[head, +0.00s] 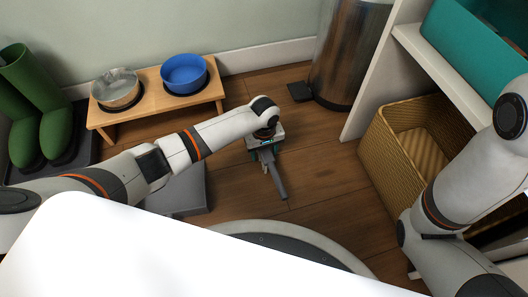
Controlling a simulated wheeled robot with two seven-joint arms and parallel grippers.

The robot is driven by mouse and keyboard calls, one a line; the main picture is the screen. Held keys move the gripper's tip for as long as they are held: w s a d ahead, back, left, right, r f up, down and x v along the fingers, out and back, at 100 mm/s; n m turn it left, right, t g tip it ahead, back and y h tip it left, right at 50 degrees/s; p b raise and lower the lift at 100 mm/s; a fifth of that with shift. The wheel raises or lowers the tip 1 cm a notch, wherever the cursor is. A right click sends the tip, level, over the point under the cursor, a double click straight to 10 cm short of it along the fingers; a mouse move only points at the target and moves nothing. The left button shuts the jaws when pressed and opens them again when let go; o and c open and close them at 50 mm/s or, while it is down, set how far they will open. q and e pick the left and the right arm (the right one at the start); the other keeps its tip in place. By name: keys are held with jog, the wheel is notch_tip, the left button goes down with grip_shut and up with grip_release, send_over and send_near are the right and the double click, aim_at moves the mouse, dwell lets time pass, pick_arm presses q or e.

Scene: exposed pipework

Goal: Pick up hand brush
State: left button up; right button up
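A dark grey, bar-shaped handle (279,184), which looks like the hand brush, points down the picture over the wooden floor, just below my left gripper. Its upper end is hidden at the gripper, so I cannot make out the brush head or bristles. My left gripper (268,158) points down at that upper end. The fingers are small and dark against the handle. I cannot tell whether they are closed on it, or whether the handle touches the floor. My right arm is at the right edge, and its gripper is out of view.
A wooden stand (150,113) holds a metal bowl (117,90) and a blue bowl (184,74). Green boots (40,105) stand far left. A grey block (182,190) lies under my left arm. A metal bin (347,50), wicker basket (384,150) and white shelf (372,80) bound the right.

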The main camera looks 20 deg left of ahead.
pick_arm(q)
jog(key=c, duration=1)
jog(key=shift+r, duration=0.15)
